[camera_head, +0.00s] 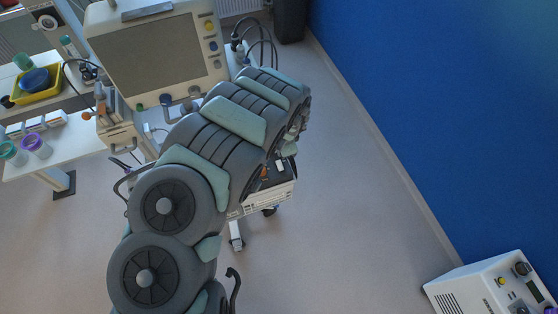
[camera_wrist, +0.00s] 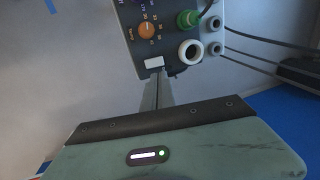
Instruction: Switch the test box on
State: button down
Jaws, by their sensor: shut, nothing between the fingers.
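The test box (camera_wrist: 170,50) shows in the wrist view with a dark panel. On it are an orange rotary knob (camera_wrist: 147,30), a green plug (camera_wrist: 188,18) with a cable, and a white ring socket (camera_wrist: 190,52). A small white rocker switch (camera_wrist: 153,63) sits near the panel's lower edge. My gripper (camera_wrist: 158,76) is shut and empty, its tips just below the switch in the picture; I cannot tell if they touch it. In the head view my arm covers most of what seems to be this box (camera_head: 283,170), and my gripper is hidden.
A monitor (camera_head: 150,55) on a cart stands at the back. A white device (camera_head: 475,290) stands lower right by the blue wall. Dark cables (camera_wrist: 265,42) run right from the box.

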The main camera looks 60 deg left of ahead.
aim_at(279, 162)
jog(key=x, duration=0.3)
jog(key=shift+f+b, duration=0.3)
jog(key=shift+b, duration=0.05)
jog(key=shift+p+x, duration=0.6)
jog(key=shift+x, duration=2.25)
jog(key=shift+a, duration=0.1)
